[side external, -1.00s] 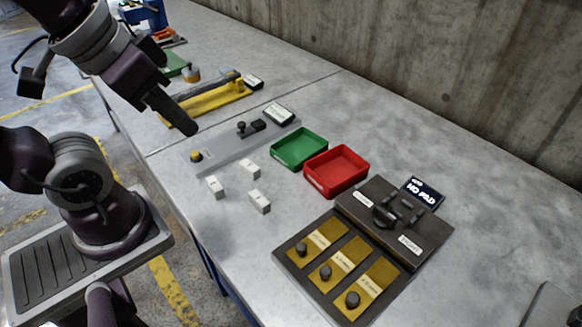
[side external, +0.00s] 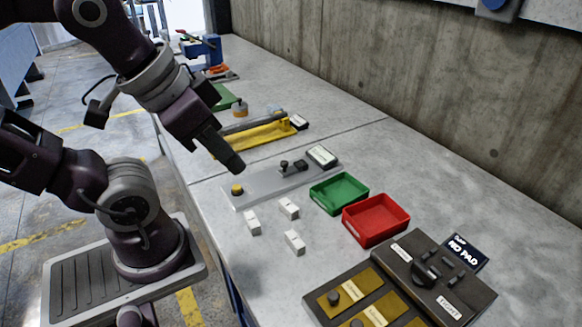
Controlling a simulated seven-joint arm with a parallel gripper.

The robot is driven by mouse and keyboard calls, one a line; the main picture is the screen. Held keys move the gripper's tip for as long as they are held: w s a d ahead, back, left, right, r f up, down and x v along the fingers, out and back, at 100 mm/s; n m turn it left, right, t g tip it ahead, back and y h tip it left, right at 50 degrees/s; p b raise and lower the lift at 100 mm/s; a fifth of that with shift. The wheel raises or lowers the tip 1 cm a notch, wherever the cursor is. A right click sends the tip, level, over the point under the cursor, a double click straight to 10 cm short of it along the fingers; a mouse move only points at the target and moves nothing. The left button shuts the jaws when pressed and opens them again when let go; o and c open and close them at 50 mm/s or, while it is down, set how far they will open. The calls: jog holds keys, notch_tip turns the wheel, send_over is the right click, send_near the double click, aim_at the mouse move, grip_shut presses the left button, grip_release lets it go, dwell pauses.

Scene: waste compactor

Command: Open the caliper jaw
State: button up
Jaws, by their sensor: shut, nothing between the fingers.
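A long flat grey device (side external: 262,186), which looks like the caliper, lies on the bench. It has a yellow knob (side external: 237,189) at its near left end. A black knob and dark block (side external: 299,166) sit toward its far end, beside a pale display (side external: 321,156). The jaw itself is too small to make out as open or shut. My gripper (side external: 236,166) is shut and empty. It points down to the right and shows just above the yellow knob in the picture. I cannot tell the exact gap, but no contact is visible.
Several small white blocks (side external: 288,208) lie in front of the device. A green tray (side external: 339,208) and a red tray (side external: 375,237) stand to the right. A yellow fixture (side external: 256,137) lies behind the gripper.

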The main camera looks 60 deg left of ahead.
jog(key=o, duration=0.7)
jog(key=w, duration=0.1)
jog(key=w+a+n, duration=0.1)
jog(key=w, duration=0.1)
jog(key=shift+w+a+r+n+g, duration=0.15)
jog(key=shift+w+r+n+g, duration=0.15)
jog(key=shift+r+g, duration=0.1)
jog(key=shift+o, duration=0.3)
jog(key=w, duration=0.1)
jog(key=w+a+n, duration=0.1)
jog(key=w, duration=0.1)
jog(key=w+a+n, duration=0.1)
jog(key=shift+w+a+f+g+y, duration=0.15)
jog(key=shift+w+a+g+y, duration=0.15)
jog(key=shift+w+g, duration=0.1)
jog(key=n+g, duration=0.4)
jog(key=n, duration=0.6)
send_over(285, 162)
notch_tip(285, 162, down, 16)
jog(key=shift+s+r, duration=0.1)
jog(key=shift+r, duration=0.1)
notch_tip(285, 162, down, 7)
jog(key=shift+r, duration=0.15)
jog(key=shift+f, duration=0.25)
grip_shut()
jog(key=shift+r, duration=0.1)
